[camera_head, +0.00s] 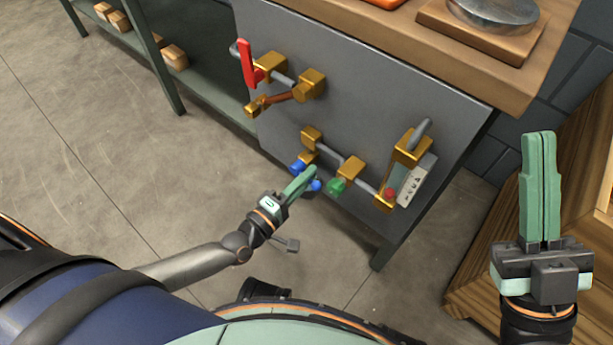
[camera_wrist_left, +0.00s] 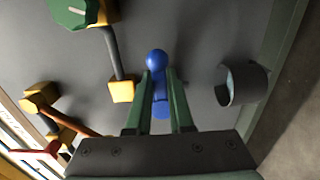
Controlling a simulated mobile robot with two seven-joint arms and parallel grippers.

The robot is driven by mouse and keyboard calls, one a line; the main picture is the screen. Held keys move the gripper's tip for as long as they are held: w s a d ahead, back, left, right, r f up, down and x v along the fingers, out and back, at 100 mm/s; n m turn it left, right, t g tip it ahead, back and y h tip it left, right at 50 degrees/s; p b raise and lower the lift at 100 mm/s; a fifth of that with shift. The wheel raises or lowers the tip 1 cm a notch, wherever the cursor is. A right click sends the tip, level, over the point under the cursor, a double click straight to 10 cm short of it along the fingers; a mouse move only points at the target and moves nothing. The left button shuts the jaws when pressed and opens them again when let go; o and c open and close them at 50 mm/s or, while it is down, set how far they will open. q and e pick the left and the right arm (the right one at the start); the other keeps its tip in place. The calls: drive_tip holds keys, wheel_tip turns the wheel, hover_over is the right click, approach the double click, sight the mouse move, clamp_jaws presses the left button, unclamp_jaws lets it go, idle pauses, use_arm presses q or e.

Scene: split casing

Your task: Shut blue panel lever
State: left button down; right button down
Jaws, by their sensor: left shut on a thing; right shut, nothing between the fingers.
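The blue lever (camera_head: 316,185) is on the lower part of the grey panel (camera_head: 365,95). In the head view, blue shows on both sides of my left gripper (camera_head: 304,178), whose fingers hide the middle of the lever. In the left wrist view, the blue lever (camera_wrist_left: 157,62) has a round end and lies between the two green fingers of my left gripper (camera_wrist_left: 157,80), which is shut on it. My right gripper (camera_head: 540,140) is shut and empty, off the panel at the right.
A red lever (camera_head: 246,62) with brass fittings is higher on the panel. A green knob (camera_head: 337,186) and a brass gauge with a red knob (camera_head: 390,194) are right of the blue lever. A wooden counter (camera_head: 440,50) overhangs the panel. Floor is clear at left.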

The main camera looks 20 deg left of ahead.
use_arm(q)
drive_tip(key=c, duration=0.8)
unclamp_jaws()
drive_tip(key=shift+r, duration=0.1)
